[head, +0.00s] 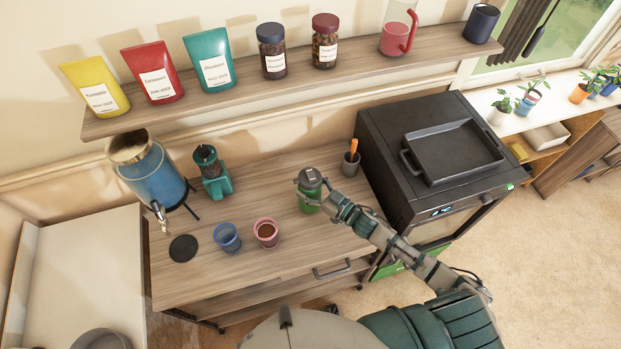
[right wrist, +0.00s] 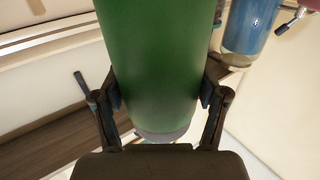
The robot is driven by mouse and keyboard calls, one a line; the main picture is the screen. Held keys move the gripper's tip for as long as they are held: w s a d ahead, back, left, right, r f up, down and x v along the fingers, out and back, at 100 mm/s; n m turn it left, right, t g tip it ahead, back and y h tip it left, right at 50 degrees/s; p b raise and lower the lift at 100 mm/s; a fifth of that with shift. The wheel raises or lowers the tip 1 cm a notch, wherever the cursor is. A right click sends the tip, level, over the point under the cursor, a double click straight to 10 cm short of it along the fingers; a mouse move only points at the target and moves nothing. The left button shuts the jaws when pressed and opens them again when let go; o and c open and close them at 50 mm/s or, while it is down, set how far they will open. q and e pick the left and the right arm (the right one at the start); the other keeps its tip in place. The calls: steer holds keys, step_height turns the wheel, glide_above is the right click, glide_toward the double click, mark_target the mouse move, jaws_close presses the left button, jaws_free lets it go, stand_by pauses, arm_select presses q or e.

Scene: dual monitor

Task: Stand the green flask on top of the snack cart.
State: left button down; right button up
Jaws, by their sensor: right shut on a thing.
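The green flask (head: 309,202), with a grey lid, is upright over the right part of the wooden cart top (head: 265,185). My right gripper (head: 322,196) reaches in from the lower right and is shut on the flask. In the right wrist view the flask's green body (right wrist: 160,65) fills the middle, with one finger of my right gripper (right wrist: 160,98) against each side. A grey end of the flask shows below. I cannot tell whether its base touches the cart top. My left gripper is not in view.
On the cart stand a blue dispenser (head: 152,175), a teal grinder (head: 213,175), a blue cup (head: 227,238), a pink cup (head: 266,232), a black disc (head: 183,248) and a grey pot (head: 350,166). A black oven (head: 385,140) stands right. A shelf (head: 290,84) hangs above.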

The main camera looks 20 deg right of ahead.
steer(key=w+d+f, duration=0.1)
steer(key=w+f, duration=0.3)
steer(key=w, duration=0.1)
steer(key=shift+w+d, duration=0.25)
steer(key=shift+d, duration=0.1)
steer(key=o, duration=1.8)
steer(key=v, duration=1.2)
steer(key=shift+b, duration=0.35)
